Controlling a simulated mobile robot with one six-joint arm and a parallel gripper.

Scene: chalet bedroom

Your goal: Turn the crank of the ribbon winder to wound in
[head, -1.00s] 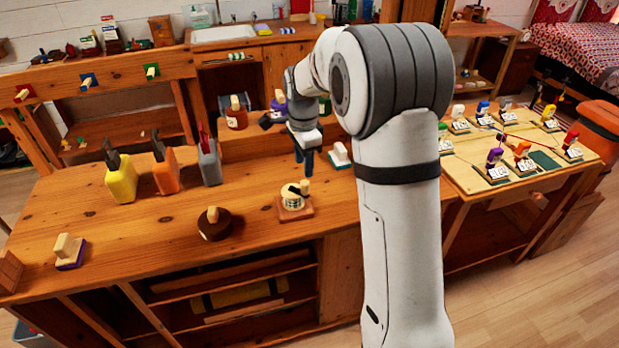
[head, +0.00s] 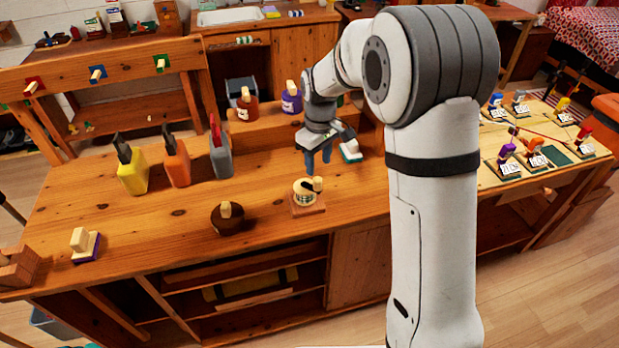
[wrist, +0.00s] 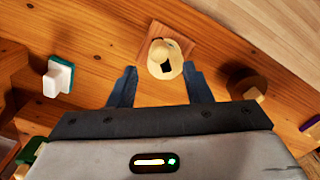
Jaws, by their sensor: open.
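The ribbon winder (head: 308,208) stands on the workbench, a round cream drum with a dark band on a square wooden base. Its crank is a short black arm with a pale wooden knob (head: 318,184), which points to the right in the head view. In the wrist view the winder (wrist: 165,60) is at the top centre, with a black mark on its cream top. My gripper (head: 319,160) is open and empty, above the bench and behind the winder in the head view. In the wrist view its blue fingers (wrist: 161,70) appear on either side of the winder, not touching it.
A brown round block with a knob (head: 228,219) stands left of the winder. A white-and-green block (head: 350,151) is close to my gripper's right. Yellow (head: 132,176), orange (head: 177,167) and grey (head: 220,160) bottles stand at the left. The bench front is mostly clear.

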